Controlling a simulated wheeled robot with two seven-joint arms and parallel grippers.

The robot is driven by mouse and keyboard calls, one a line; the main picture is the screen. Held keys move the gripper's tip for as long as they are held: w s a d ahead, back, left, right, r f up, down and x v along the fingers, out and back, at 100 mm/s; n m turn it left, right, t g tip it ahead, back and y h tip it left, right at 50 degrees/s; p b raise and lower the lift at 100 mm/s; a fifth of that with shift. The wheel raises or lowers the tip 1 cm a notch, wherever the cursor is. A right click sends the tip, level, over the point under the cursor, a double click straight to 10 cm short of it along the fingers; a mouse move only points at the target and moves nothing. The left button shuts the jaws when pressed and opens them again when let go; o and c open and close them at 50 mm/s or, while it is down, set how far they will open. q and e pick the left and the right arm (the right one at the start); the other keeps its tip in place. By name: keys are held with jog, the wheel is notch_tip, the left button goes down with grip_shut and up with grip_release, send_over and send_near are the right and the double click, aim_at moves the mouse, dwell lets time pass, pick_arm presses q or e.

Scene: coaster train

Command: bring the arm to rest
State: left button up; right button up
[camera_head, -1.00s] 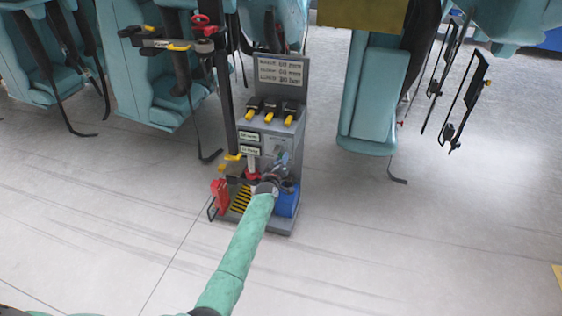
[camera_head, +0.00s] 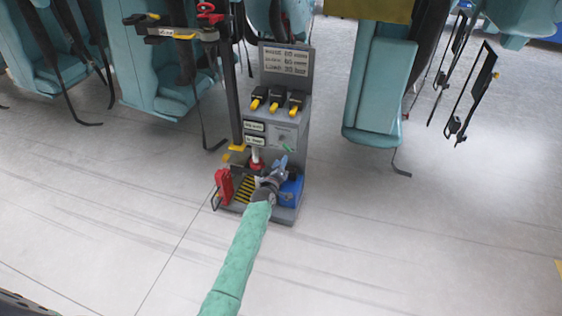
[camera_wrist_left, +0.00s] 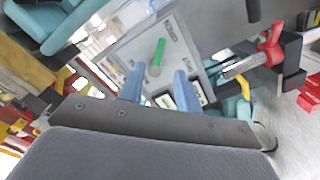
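My left arm comes up from the bottom of the head view in a green sleeve. My left gripper (camera_head: 284,161) is in front of the grey service cart (camera_head: 303,150), just below a small green lever (camera_head: 288,147) on its panel. In the left wrist view the two blue fingers of the gripper (camera_wrist_left: 159,70) stand apart with nothing between them. The green lever (camera_wrist_left: 157,55) shows beyond the fingertips, on the grey panel. My right gripper is in neither view.
The cart holds yellow-handled tools (camera_head: 275,101), a red can (camera_head: 223,187) and a blue box (camera_head: 291,189). A dark post with a bracket (camera_head: 178,33) stands at its left. Teal train seats (camera_head: 379,84) with hanging straps line the back. The floor around the cart is mostly clear.

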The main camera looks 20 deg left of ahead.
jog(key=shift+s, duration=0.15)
